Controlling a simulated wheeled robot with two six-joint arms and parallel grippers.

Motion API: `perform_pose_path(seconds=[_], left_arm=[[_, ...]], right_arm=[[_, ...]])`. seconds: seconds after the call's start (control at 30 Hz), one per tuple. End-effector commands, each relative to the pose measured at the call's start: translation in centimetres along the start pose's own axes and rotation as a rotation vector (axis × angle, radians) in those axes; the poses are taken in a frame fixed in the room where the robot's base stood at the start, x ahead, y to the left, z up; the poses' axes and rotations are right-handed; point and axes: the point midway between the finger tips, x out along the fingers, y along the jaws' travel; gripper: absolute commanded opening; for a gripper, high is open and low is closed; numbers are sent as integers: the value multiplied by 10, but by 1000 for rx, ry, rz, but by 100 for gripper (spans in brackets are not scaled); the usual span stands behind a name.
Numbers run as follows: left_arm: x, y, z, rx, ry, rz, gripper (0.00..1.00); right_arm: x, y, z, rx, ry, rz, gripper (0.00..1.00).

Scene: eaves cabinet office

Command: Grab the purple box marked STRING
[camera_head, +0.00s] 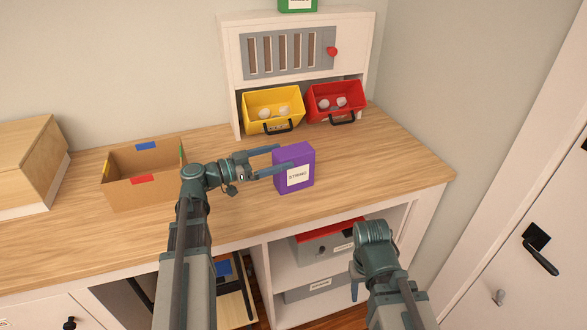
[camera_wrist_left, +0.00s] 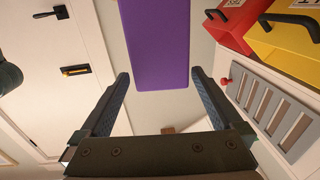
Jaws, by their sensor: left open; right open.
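The purple box (camera_head: 300,158) stands upright on the wooden desk, its white STRING label facing the front. My left gripper (camera_head: 279,160) is open at the box's left side, with one finger towards the back and one towards the front. In the left wrist view the purple box (camera_wrist_left: 157,45) lies ahead, its near end about level with the fingertips of the gripper (camera_wrist_left: 161,74), with a gap on each side. My right gripper (camera_head: 355,283) is low in front of the desk, mostly hidden by its own wrist; it is empty as far as I see.
A yellow bin (camera_head: 273,108) and a red bin (camera_head: 336,101) stand behind the box under a white cabinet (camera_head: 228,62). An open cardboard box (camera_head: 122,186) is left of my left gripper. Shelves below hold a red-lidded grey box (camera_head: 322,245). The desk's right end is clear.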

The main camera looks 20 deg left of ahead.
Motion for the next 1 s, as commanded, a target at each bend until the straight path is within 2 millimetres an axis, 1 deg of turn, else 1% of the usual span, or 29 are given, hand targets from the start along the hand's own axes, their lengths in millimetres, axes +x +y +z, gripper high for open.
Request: perform_pose_path(seconds=[0.17,0.27,0.37,0.5,0.6,0.8,0.83,0.87,1.0], left_arm=[[2,0,0,0,0,0,100],[9,-1,0,0,0,1,100],[20,-2,1,0,0,3,100],[42,-3,1,0,0,3,100],[52,-3,1,0,0,2,100],[53,-2,1,0,0,0,100],[53,-3,1,0,0,0,98],[53,-3,1,0,0,0,93],[52,-2,1,0,0,0,68]], right_arm=[[0,0,0,0,0,0,50],[0,0,0,0,0,0,50],[1,0,0,0,0,0,50],[1,0,0,0,0,0,50],[1,0,0,0,0,0,50],[1,0,0,0,0,0,50],[1,0,0,0,0,0,50],[1,0,0,0,0,0,50],[1,0,0,0,0,0,50]])
